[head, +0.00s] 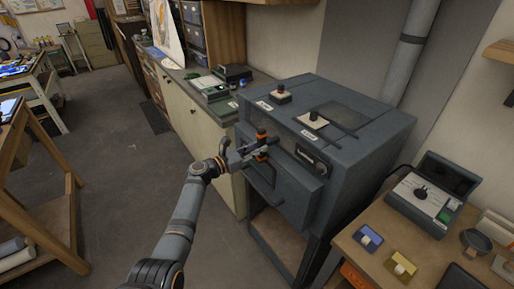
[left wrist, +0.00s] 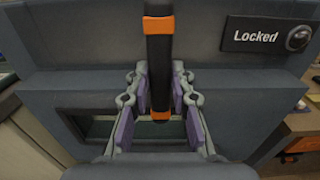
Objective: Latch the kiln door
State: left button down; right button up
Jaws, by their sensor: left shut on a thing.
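The kiln (head: 372,138) is a dark grey box on a stand, and its door (head: 292,184) faces left and looks closed against the body. A black latch handle with orange ends (left wrist: 160,62) stands upright on the kiln front in the left wrist view. My left gripper (head: 258,147) is at the kiln front, shut on this handle, with purple pads on both sides of it. A dark plate reading "Locked" (left wrist: 262,37) with a round lamp is right of the handle; the lamp looks unlit. My right gripper is not in view.
A control box (head: 434,196) sits on a wooden table at the right, with blue (head: 367,238) and yellow (head: 399,264) pieces. Two pale blocks with dark knobs are on the kiln top. A cabinet (head: 196,118) stands behind left. The floor at left is mostly clear.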

pick_arm(q)
jog(key=shift+f, duration=0.1)
jog(key=c, duration=1.2)
grip_release()
jog(key=shift+o, duration=0.2)
jog(key=v, duration=1.2)
